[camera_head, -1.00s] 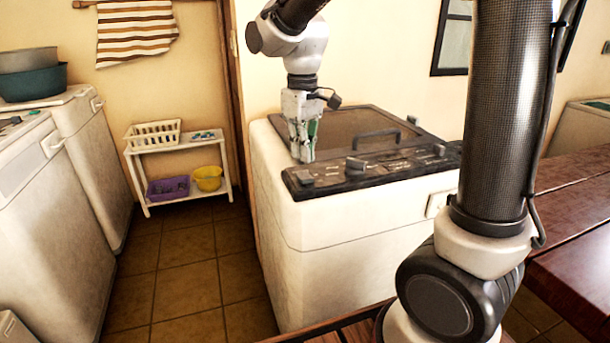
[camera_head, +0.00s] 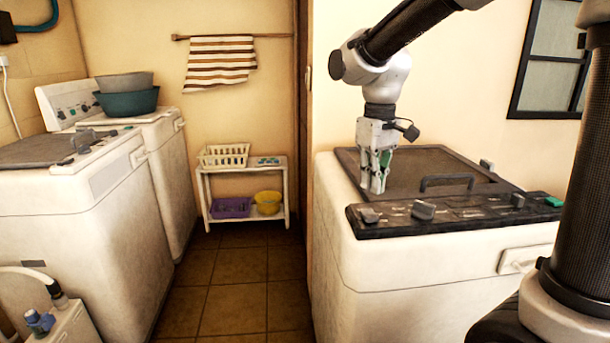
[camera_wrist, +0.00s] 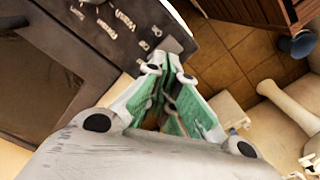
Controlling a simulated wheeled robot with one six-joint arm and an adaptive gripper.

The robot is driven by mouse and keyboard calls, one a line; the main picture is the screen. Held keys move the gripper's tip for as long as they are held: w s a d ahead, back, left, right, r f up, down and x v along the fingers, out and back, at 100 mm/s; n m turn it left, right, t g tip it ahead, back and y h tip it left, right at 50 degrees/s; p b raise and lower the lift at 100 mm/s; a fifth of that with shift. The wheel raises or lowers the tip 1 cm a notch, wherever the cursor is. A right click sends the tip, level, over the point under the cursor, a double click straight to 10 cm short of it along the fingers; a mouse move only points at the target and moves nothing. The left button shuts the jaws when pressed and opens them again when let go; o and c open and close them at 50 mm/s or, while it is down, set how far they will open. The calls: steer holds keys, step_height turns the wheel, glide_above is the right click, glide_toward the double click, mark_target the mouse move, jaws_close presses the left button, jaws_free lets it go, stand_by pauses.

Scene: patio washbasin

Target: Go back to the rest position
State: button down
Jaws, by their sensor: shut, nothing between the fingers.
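My gripper (camera_head: 377,190) points down at the left side of the right-hand washing machine (camera_head: 420,262), in front of its dark lid in the head view. Its fingers are together with nothing between them. In the wrist view the green-padded fingers (camera_wrist: 168,68) meet at their tips, beside the machine's dark control panel (camera_wrist: 125,25). Whether the fingertips touch the machine cannot be told.
Two more white machines stand at the left, the rear one bearing basins (camera_head: 127,102). A white shelf (camera_head: 243,168) with baskets stands at the back wall, below a striped towel (camera_head: 220,62). The tiled floor (camera_head: 240,290) between the machines is clear.

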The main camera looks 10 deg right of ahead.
steer(key=s+d+r+m+t, duration=0.2)
steer(key=s+d+m+t, duration=0.2)
steer(key=s+d, duration=1)
steer(key=s+m, duration=0.1)
steer(key=s, duration=0.3)
steer(key=shift+s+d+r, duration=0.2)
steer(key=shift+d+r, duration=0.1)
steer(key=shift+r, duration=0.05)
